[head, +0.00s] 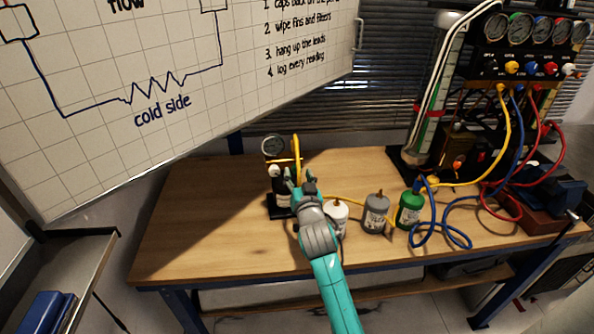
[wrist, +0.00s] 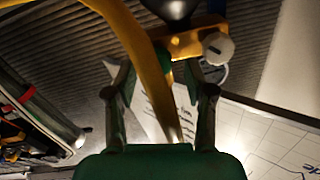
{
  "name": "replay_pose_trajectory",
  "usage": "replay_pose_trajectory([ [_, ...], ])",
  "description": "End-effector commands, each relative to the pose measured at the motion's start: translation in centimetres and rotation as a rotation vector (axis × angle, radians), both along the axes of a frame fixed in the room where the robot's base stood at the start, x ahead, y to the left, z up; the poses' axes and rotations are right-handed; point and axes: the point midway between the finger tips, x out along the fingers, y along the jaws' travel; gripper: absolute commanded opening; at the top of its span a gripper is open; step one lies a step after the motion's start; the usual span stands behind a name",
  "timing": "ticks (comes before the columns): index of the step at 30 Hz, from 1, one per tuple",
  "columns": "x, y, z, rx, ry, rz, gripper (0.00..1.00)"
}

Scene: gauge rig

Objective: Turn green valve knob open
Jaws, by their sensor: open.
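My gripper (head: 299,178) is at the small gauge stand on the left of the bench, with its fingers open. In the wrist view the fingers of my gripper (wrist: 161,80) are spread on both sides of a yellow hose (wrist: 151,60). A yellow manifold (wrist: 186,42) with a white knob (wrist: 217,48) lies just beyond the right finger. The stand's round gauge (head: 273,146) faces the head camera. I cannot clearly pick out a green valve knob; a small green patch shows near the right finger. My arm and fingers hide part of the stand.
A white bottle (head: 337,218), a grey bottle (head: 376,213) and a green bottle (head: 410,209) stand right of my arm. Hoses and a larger gauge panel (head: 527,64) fill the right. The bench (head: 196,222) is clear at left.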

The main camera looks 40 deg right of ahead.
Motion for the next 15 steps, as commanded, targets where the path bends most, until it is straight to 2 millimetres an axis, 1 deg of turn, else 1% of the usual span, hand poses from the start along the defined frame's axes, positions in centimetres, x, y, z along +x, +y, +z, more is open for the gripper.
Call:
replay_pose_trajectory([
  [3,1.3,-0.8,0.0,0.001,0.0,-0.001,0.54],
  [6,2.0,-1.2,0.0,0.0,0.0,-0.001,0.54],
  [9,2.3,-1.4,0.0,0.001,0.001,-0.001,0.54],
  [15,2.4,-1.4,0.0,0.001,0.001,-0.001,0.54],
])
